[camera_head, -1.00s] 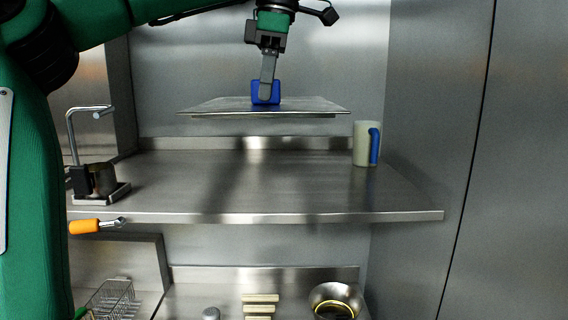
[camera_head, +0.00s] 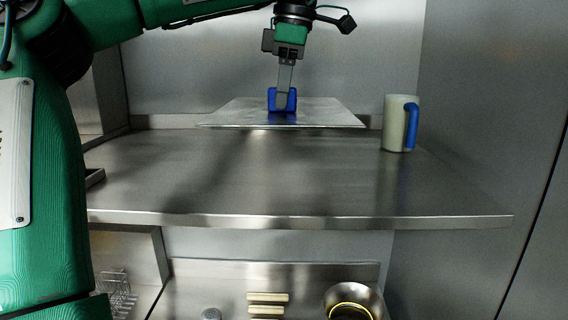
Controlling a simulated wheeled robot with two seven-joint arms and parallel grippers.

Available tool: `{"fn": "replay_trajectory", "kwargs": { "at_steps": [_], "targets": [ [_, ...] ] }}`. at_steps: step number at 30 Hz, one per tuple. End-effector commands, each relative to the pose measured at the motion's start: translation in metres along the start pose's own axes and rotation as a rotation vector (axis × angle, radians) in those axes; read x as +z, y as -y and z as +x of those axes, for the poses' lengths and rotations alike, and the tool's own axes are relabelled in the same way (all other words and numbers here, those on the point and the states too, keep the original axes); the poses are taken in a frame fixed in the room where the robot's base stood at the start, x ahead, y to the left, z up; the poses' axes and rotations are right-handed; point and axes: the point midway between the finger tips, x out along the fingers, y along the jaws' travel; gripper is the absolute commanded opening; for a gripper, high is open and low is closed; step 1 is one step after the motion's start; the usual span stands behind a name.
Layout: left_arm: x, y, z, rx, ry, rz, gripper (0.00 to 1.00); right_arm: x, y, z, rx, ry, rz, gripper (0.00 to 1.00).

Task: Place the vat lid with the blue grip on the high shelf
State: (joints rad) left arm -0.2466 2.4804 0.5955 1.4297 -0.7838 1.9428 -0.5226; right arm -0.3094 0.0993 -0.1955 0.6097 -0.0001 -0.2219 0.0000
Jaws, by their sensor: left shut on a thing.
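The vat lid (camera_head: 320,117) is a flat metal plate, roughly level, with a blue grip (camera_head: 272,100) standing up from its middle. My left gripper (camera_head: 284,98) is shut on the blue grip from above. The lid hangs over the back part of the high shelf (camera_head: 240,185); whether its far edge clears the shelf I cannot tell. My right gripper is not in the head view.
A pale mug with a blue handle (camera_head: 396,124) stands on the shelf right of the lid. The front and middle of the shelf are clear. Below are a metal bowl (camera_head: 352,299), stacked pale bars (camera_head: 267,304) and a wire basket (camera_head: 116,294).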

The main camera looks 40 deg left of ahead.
Motion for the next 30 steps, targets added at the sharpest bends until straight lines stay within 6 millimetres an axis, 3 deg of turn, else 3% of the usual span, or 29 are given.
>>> {"fn": "replay_trajectory", "kwargs": {
  "at_steps": [3,7,12,17,22,30],
  "targets": [
    [0.003,0.001,0.022,-0.003,0.0,0.004,0.0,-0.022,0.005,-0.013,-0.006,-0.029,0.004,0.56],
    [0.007,0.001,0.049,-0.002,0.0,0.004,0.0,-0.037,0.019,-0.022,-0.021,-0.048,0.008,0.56],
    [0.011,0.0,0.071,0.0,0.001,0.001,0.0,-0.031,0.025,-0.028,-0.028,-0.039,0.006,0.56],
    [0.013,0.001,0.085,-0.001,0.002,0.002,0.0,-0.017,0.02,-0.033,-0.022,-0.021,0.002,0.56],
    [0.016,0.001,0.108,-0.001,0.002,0.002,0.0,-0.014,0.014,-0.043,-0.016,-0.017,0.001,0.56],
    [0.018,0.0,0.115,0.002,0.002,0.0,0.0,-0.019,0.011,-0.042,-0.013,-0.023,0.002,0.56]
  ]
}}
